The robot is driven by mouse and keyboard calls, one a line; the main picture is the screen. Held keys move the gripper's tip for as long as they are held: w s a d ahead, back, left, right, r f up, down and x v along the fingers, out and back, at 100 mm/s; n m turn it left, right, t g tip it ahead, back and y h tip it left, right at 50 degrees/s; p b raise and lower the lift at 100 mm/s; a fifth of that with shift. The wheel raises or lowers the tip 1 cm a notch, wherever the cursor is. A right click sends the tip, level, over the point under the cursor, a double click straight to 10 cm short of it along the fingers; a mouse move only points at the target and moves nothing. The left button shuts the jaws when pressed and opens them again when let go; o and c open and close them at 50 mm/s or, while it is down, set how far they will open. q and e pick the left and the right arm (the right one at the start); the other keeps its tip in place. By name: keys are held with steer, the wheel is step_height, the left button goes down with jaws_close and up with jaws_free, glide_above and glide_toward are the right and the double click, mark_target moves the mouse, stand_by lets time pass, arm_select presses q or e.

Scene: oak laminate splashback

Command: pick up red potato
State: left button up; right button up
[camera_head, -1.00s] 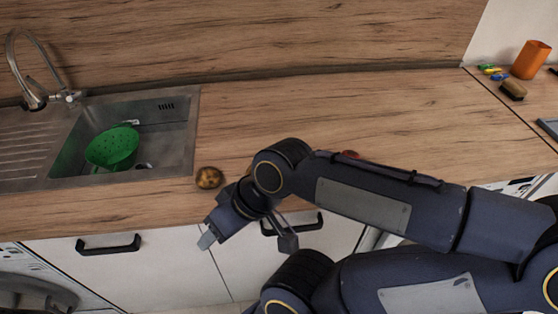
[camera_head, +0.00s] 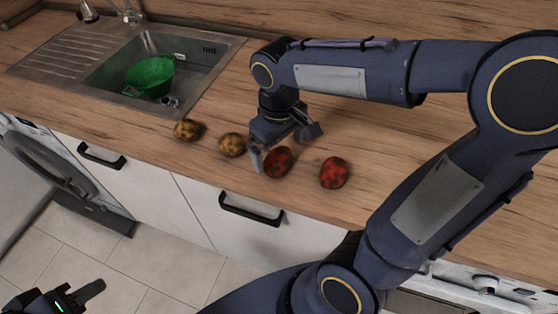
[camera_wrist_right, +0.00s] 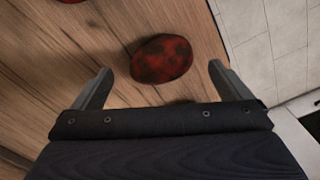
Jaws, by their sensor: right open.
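Two dark red, mottled potatoes lie on the wooden counter in the head view. The left red potato (camera_head: 278,162) is at my right gripper (camera_head: 286,148), and the other red potato (camera_head: 334,172) lies to its right. In the right wrist view, one red potato (camera_wrist_right: 161,58) sits just ahead of the open, empty fingers (camera_wrist_right: 160,72), centred between them. A second red potato (camera_wrist_right: 72,1) is cut off at the top edge. My left gripper (camera_head: 82,294) is at the bottom left of the head view, partly cut off, away from the counter.
Two yellow-brown potatoes (camera_head: 232,145) (camera_head: 187,130) lie left of the red ones. A sink (camera_head: 213,70) holding a green colander (camera_head: 149,77) is at the left. The counter's front edge runs close to the potatoes. Bare counter (camera_head: 400,140) lies to the right.

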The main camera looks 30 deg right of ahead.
mark_target(278, 155)
steer(key=shift+w+f, duration=0.1)
steer(key=shift+f, duration=1.45)
steer(key=shift+c, duration=0.5)
steer(key=c, duration=0.9)
steer(key=shift+c, duration=0.6)
steer(key=shift+r, duration=0.2)
